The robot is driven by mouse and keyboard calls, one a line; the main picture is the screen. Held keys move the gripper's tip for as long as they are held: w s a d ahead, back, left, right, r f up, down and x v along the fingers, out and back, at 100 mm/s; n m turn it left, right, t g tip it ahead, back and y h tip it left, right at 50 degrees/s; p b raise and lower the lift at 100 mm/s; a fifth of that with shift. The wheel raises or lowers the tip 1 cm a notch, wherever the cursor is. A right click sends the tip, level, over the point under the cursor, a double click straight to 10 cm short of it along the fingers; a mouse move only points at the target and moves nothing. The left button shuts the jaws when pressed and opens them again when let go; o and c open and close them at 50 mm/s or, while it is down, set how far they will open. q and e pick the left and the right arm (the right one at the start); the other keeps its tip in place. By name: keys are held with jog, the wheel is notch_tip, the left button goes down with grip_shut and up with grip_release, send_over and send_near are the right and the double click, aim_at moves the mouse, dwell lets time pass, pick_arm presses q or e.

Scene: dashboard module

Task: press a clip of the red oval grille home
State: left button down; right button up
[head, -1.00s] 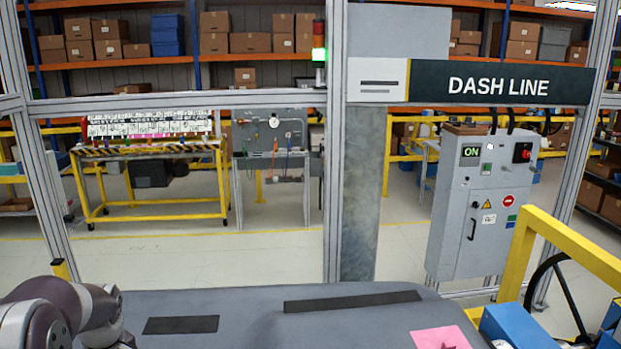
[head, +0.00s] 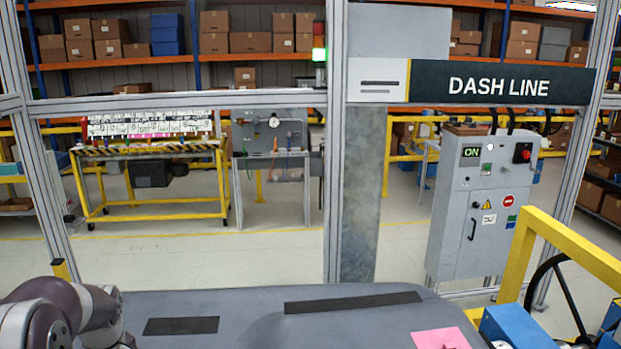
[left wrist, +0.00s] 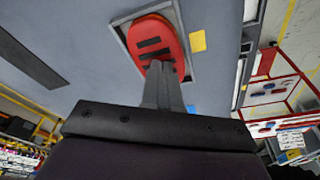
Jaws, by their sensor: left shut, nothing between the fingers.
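The red oval grille (left wrist: 151,32) with dark slots shows at the top of the left wrist view, in a grey frame on the dashboard panel (left wrist: 85,35). My left gripper (left wrist: 160,66) is shut and empty. Its fingertips are at the near end of the grille and overlap it in the picture; I cannot tell whether they touch it. The clips of the grille cannot be made out. In the head view only my left arm shows at the lower left, and the grille is out of frame. My right gripper is not in view.
The grey dashboard top (head: 250,310) has dark slots. A pink note (head: 440,338) lies on it at the right. A yellow rail (head: 570,245) and a blue box (head: 515,325) stand at its right end. In the wrist view a yellow note (left wrist: 198,41) is beside the grille.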

pick_arm(q)
notch_tip(320, 180, up, 8)
jog(key=p, duration=0.5)
jog(key=shift+f, duration=0.15)
jog(key=shift+w, duration=0.1)
